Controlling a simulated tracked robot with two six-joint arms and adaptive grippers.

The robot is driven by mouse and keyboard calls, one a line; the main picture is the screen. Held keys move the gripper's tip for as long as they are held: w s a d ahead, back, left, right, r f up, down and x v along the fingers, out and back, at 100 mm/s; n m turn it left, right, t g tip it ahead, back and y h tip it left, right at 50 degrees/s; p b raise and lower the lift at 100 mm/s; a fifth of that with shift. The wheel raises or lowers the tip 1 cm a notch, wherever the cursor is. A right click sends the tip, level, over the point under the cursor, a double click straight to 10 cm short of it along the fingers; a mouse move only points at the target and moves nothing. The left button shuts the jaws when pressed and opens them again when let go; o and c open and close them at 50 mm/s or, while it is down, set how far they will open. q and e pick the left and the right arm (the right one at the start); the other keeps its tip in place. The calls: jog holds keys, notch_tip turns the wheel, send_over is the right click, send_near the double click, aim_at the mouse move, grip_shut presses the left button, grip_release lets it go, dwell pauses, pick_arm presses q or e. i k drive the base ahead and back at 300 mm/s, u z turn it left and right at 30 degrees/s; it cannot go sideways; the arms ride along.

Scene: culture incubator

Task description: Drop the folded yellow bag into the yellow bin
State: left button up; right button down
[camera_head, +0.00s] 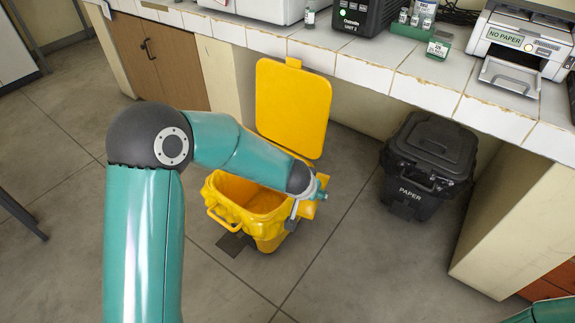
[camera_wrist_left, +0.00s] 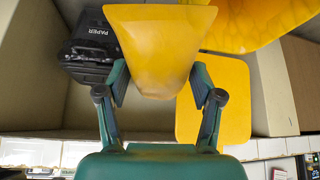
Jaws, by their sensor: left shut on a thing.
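The yellow bin (camera_head: 268,242) stands on the floor below the counter with its lid (camera_head: 292,105) raised upright. A yellow liner shows inside its open mouth. My left gripper (camera_head: 308,202) is at the right side of the bin's mouth, mostly hidden by my own arm. In the left wrist view my left gripper (camera_wrist_left: 158,84) is shut on the folded yellow bag (camera_wrist_left: 160,42). Part of the bin (camera_wrist_left: 250,22) and its lid (camera_wrist_left: 232,85) show behind it. In the head view only a bit of yellow shows at the gripper. My right gripper is out of view.
A black paper bin (camera_head: 425,165) with a closed lid stands right of the yellow bin. The tiled counter (camera_head: 390,82) runs above, with a printer (camera_head: 520,45), a dark unit (camera_head: 366,17) and small bottles. The floor in front is clear.

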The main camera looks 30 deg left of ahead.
aim_at(264, 221)
jog(key=u, duration=0.3)
jog(key=i, duration=1.1)
jog(key=u, duration=0.1)
